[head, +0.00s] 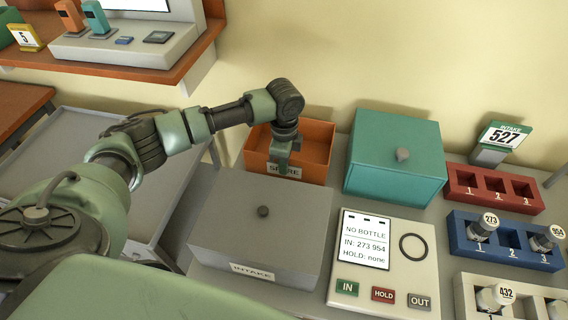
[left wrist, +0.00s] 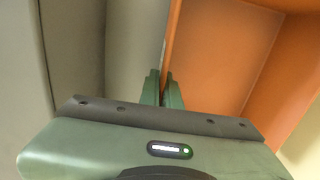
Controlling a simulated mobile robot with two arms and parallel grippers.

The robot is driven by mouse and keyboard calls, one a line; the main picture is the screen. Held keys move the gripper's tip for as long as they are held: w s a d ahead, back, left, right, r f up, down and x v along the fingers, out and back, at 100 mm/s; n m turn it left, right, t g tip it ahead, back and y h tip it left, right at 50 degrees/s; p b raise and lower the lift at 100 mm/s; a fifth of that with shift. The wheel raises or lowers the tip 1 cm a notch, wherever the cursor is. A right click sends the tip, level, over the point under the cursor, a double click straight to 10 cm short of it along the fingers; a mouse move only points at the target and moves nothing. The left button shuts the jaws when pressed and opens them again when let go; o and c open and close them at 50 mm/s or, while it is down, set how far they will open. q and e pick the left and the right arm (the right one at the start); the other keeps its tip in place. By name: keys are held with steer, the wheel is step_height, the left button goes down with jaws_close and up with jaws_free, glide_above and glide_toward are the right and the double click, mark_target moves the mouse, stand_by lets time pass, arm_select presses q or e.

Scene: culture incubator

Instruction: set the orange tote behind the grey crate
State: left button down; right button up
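The orange tote (head: 318,142) is an open box with a SPARE label on its front wall. It is beyond the grey crate (head: 240,228), near the back wall; I cannot tell whether its base touches the counter. The grey crate has a lid with a dark knob and an INTAKE label. My left gripper (head: 282,165) points down at the tote's front wall. In the left wrist view its fingers (left wrist: 163,92) are close together, one on each side of the tote's wall (left wrist: 215,60). The fingertips are partly hidden. My right gripper is in neither view.
A teal lidded box (head: 395,155) stands close to the tote's right. A panel (head: 385,262) with a screen and buttons is right of the grey crate. Red (head: 462,190), blue (head: 470,232) and white racks are farther right. A shelf (head: 120,75) overhangs upper left.

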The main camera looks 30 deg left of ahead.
arm_select(q)
steer(key=c, duration=1.6)
jaws_free()
steer(key=shift+f, duration=0.1)
steer(key=shift+c, duration=0.2)
step_height(320, 180, up, 12)
steer(key=shift+r+b, duration=0.15)
steer(key=shift+b, duration=1.1)
